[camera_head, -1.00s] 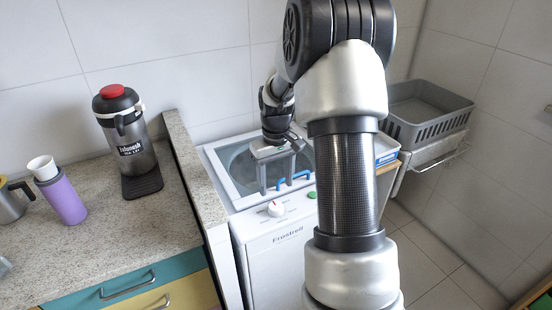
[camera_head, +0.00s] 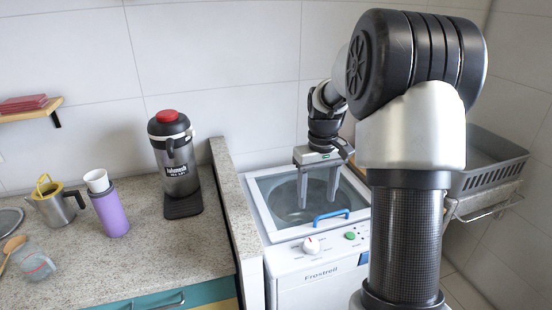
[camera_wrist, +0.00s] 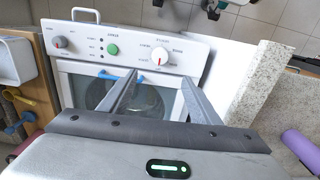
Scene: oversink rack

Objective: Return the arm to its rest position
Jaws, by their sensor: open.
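My gripper (camera_head: 318,203) is in the head view above the glass-lidded top of a white appliance (camera_head: 320,270). Its two grey fingers point down and stand apart with nothing between them. In the wrist view the open fingers of my gripper (camera_wrist: 165,88) reach toward the appliance's front panel (camera_wrist: 130,48), with knobs and a green button. My arm rises on the right of the head view and bends over at the top, hiding part of the appliance. Whether the fingertips touch the lid cannot be told.
A counter (camera_head: 150,240) on the left holds a red-topped dispenser (camera_head: 172,150), a purple bottle (camera_head: 110,212) and a metal pot (camera_head: 55,205). A raised stone-topped divider (camera_head: 236,200) stands between counter and appliance. A grey crate (camera_head: 490,165) sits at right behind my arm.

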